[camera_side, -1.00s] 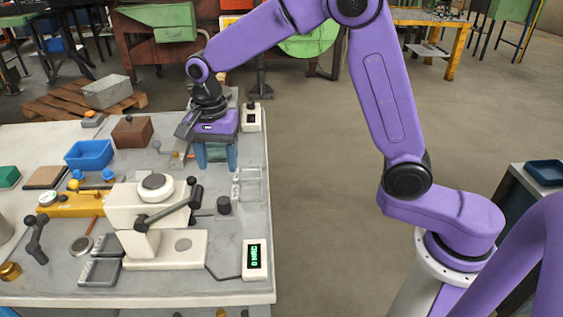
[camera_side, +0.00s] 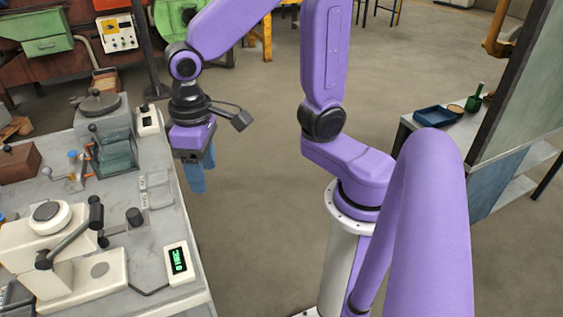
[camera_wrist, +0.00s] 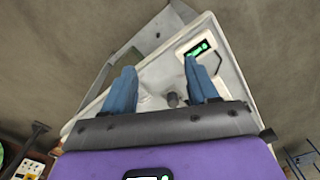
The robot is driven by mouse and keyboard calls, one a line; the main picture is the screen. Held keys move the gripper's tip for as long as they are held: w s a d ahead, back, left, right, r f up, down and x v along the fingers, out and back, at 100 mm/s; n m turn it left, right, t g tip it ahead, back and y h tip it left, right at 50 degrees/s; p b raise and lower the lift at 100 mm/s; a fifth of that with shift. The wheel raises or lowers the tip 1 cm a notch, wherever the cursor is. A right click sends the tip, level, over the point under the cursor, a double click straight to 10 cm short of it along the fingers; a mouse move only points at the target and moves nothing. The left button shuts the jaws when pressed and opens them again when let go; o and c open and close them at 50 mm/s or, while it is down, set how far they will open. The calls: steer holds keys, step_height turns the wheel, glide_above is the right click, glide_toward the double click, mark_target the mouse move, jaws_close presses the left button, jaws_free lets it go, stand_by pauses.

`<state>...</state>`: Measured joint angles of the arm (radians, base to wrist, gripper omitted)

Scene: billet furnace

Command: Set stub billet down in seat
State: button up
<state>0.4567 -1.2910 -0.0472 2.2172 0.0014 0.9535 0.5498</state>
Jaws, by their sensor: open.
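My gripper (camera_side: 198,175) hangs fingers-down just right of the bench's right edge in the side view. In the wrist view its two blue fingers (camera_wrist: 160,68) are spread apart with nothing between them. I cannot identify the stub billet for certain. A short dark cylinder (camera_side: 134,217) stands on the bench, left of and below my gripper in the side view; it also shows in the wrist view (camera_wrist: 172,99), well below the fingers. A grey box with a greenish clear front (camera_side: 116,155) stands at the back of the bench. I cannot make out a seat or its contents.
A white press-like tester with a dark lever (camera_side: 70,235) stands at the front left. A display unit (camera_side: 179,262) lies near the bench's right edge. A small white box (camera_side: 147,119) and a clear rack (camera_side: 158,190) stand nearby. Open floor lies right of the bench.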

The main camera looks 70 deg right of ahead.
steer(key=s+d+f+n, duration=0.1)
steer(key=s+d+n, duration=0.6)
steer(key=s, duration=0.5)
steer(key=shift+s+d+f+n, duration=0.15)
steer(key=shift+s+d+n, duration=0.2)
steer(key=shift+n, duration=0.85)
